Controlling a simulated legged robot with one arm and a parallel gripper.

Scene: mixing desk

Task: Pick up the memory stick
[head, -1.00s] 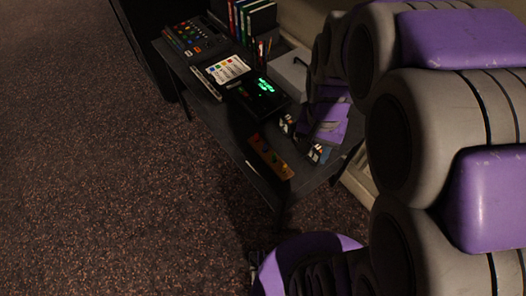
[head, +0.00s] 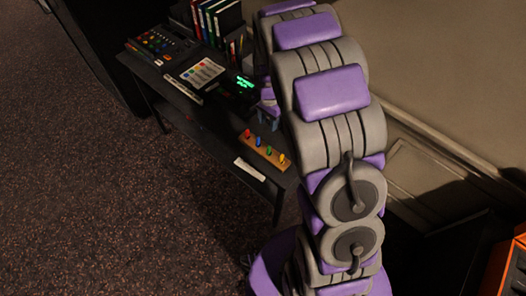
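I cannot make out a memory stick on the desk in the head view. It may be hidden behind my arm or too small to tell. My gripper (head: 268,118) is low over the desk, just behind the wooden strip with coloured knobs and right of the dark device with green digits. My arm covers part of the gripper, so its opening and anything between its fingers are unclear. The dark desk (head: 205,122) runs from upper left to lower right.
A wooden strip with coloured knobs (head: 264,151) and a white strip (head: 249,169) lie near the front end. A device with green digits (head: 240,88), a colour-patched card (head: 202,72), a mixer (head: 160,42) and upright binders (head: 218,20) stand farther back. An orange-edged case (head: 508,270) is at lower right.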

